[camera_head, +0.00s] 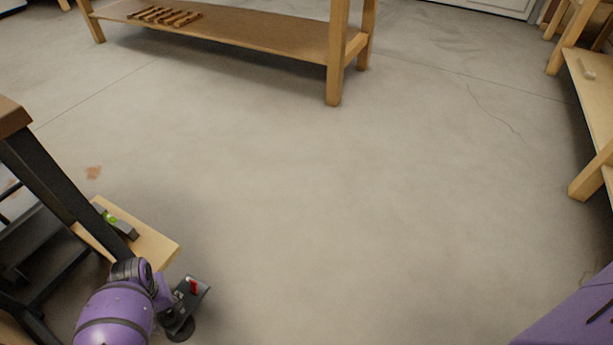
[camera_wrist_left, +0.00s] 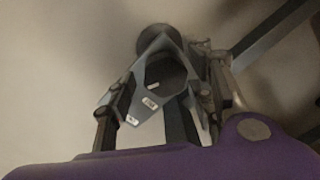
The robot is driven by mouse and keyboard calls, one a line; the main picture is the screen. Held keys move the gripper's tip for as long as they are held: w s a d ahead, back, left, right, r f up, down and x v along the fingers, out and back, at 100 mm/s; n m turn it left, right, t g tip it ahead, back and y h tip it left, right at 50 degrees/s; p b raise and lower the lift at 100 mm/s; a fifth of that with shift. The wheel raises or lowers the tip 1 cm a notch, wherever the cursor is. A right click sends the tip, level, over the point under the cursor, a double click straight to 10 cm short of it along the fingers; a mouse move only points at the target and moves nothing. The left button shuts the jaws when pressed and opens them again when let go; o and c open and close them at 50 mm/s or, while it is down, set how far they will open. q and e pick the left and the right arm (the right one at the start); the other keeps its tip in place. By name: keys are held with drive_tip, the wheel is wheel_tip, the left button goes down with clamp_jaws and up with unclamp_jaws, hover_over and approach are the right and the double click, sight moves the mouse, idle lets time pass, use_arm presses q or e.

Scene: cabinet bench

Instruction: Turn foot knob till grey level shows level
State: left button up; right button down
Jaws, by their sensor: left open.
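A grey level (camera_head: 115,220) with a green vial lies on a pale wooden board (camera_head: 158,248) at the left in the head view. The vial is too small to read its bubble. My left gripper (camera_head: 184,306) is just past the board's near right corner, low over the floor. It is open. A dark round disc (camera_head: 180,330), perhaps the foot knob, shows at the gripper's lower end. A dark round shape (camera_wrist_left: 154,38) also shows beyond the fingers in the left wrist view; I cannot tell whether they touch it. My right gripper is out of view.
A dark metal frame (camera_head: 60,185) with a brown top stands at the left beside the board. A wooden bench (camera_head: 260,42) with several slats on its shelf stands at the back. Wooden furniture (camera_head: 590,110) stands at the right. The middle floor is clear.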

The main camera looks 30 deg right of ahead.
use_arm(q)
drive_tip(key=c, duration=1)
drive_tip(key=shift+c, duration=0.4)
drive_tip(key=shift+s, duration=0.1)
